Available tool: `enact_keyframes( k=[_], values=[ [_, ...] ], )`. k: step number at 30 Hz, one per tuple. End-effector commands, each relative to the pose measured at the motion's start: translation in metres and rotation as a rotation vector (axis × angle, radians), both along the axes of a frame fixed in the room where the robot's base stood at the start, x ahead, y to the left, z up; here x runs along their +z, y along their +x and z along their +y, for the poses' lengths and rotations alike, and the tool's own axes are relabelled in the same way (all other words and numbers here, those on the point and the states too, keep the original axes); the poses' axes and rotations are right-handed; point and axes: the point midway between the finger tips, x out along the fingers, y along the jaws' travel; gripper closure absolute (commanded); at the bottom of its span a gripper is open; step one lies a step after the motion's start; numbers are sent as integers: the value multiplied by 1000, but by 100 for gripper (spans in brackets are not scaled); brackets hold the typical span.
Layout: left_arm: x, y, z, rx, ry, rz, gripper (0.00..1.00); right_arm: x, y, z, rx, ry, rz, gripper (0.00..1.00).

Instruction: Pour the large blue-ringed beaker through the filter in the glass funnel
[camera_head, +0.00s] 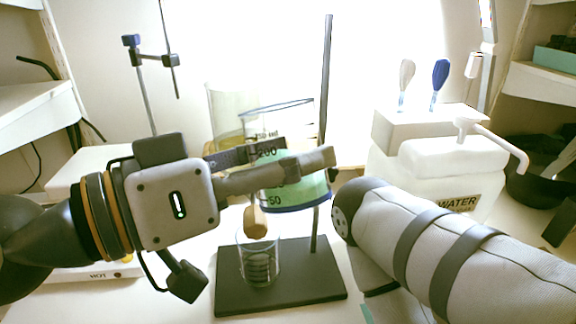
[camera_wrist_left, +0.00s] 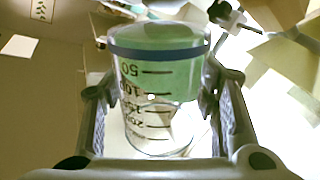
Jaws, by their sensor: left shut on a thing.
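The large beaker (camera_head: 291,195) has a blue ring at its base, black marks and green liquid in its lower part. My left gripper (camera_head: 290,160) is shut around its sides and holds it raised above the stand base, nearly upright. The left wrist view shows the beaker (camera_wrist_left: 157,75) between both fingers (camera_wrist_left: 155,105). A small clear beaker (camera_head: 258,262) stands on the dark stand base (camera_head: 325,280), below the held beaker. A tan piece (camera_head: 255,222) hangs just above it. I cannot make out the glass funnel or filter. My right arm enters from the right; its gripper is not in view.
A stand rod (camera_head: 326,90) rises just right of the held beaker. A pale yellowish vessel (camera_head: 225,105) shows behind it. A hot plate (camera_head: 95,273) is at left. A white WATER container (camera_head: 450,185) and a box with two brushes (camera_head: 405,130) are at right.

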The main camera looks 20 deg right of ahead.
Motion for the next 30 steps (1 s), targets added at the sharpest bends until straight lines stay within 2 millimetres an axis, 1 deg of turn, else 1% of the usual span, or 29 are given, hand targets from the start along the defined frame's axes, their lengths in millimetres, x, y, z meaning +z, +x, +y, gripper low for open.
enact_keyframes(
  k=[3, 30],
  values=[
    [2, 3, 1, 1, -4, 40, 82, -1, -1, 0, 0, 0, 4, 58],
    [26, 15, 1, 1, -13, 203, 82, 0, 0, 0, 0, 0, 0, 58]
  ],
)
